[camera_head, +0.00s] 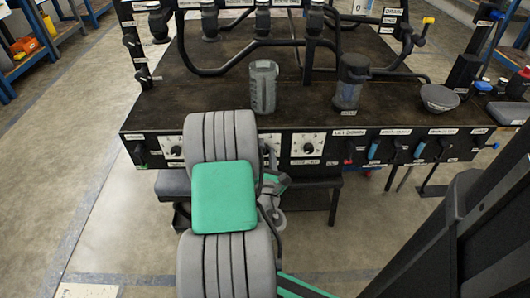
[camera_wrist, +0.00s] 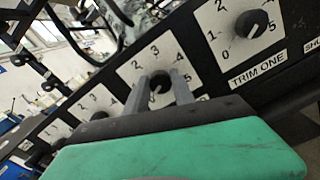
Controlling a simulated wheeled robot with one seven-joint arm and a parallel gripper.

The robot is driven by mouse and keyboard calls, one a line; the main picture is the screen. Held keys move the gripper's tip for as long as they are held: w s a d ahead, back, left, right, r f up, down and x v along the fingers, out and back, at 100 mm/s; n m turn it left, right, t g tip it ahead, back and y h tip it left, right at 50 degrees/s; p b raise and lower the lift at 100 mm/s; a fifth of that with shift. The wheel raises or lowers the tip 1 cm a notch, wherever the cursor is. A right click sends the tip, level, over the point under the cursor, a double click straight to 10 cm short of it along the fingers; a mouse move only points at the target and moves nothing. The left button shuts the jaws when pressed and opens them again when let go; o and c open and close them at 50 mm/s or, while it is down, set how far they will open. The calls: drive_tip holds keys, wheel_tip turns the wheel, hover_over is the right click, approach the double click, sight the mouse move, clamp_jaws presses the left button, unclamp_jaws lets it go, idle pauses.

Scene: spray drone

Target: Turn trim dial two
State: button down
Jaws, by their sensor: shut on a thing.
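In the wrist view, the middle dial (camera_wrist: 160,80) has a dark round knob on a white numbered plate. The two fingers of my gripper (camera_wrist: 159,85) lie on either side of this knob and are shut on it. The dial's name label is hidden behind the gripper body, so I cannot read it. To its right is a dial labelled TRIM ONE (camera_wrist: 251,23), its knob clear of my gripper. Another dial (camera_wrist: 98,116) is to the left, partly covered. In the head view, my arm hides the gripper's tips and part of the dial row.
In the head view, the dark bench top (camera_head: 210,95) carries a grey ribbed cup (camera_head: 263,88), a dark canister (camera_head: 351,85) and a grey bowl (camera_head: 439,97). Dials (camera_head: 306,145) and coloured levers (camera_head: 373,151) line its front. A low bench (camera_head: 315,195) stands below.

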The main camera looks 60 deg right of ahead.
drive_tip(key=m+p, duration=0.1)
drive_tip(key=m, duration=0.5)
drive_tip(key=m+p, duration=0.2)
drive_tip(key=m, duration=0.3)
drive_tip(key=shift+m, duration=0.4)
drive_tip(key=m+p, duration=0.2)
drive_tip(key=m, duration=0.4)
drive_tip(key=shift+f, duration=0.1)
drive_tip(key=m+p, duration=0.2)
drive_tip(key=m, duration=0.3)
drive_tip(key=shift+f+m, duration=0.1)
drive_tip(key=shift+m, duration=0.3)
drive_tip(key=m+p, duration=0.2)
drive_tip(key=m, duration=0.3)
drive_tip(key=shift+w, duration=0.1)
drive_tip(key=m+p, duration=0.2)
drive_tip(key=m, duration=0.4)
drive_tip(key=shift+w+a+f+m+p, duration=0.1)
drive_tip(key=shift+m+p, duration=0.2)
drive_tip(key=shift+m, duration=0.1)
drive_tip(key=m+p, duration=0.1)
drive_tip(key=m, duration=0.5)
drive_tip(key=shift+w+p, duration=0.1)
drive_tip(key=shift+p, duration=0.3)
drive_tip(key=m+p, duration=0.1)
drive_tip(key=m, duration=0.4)
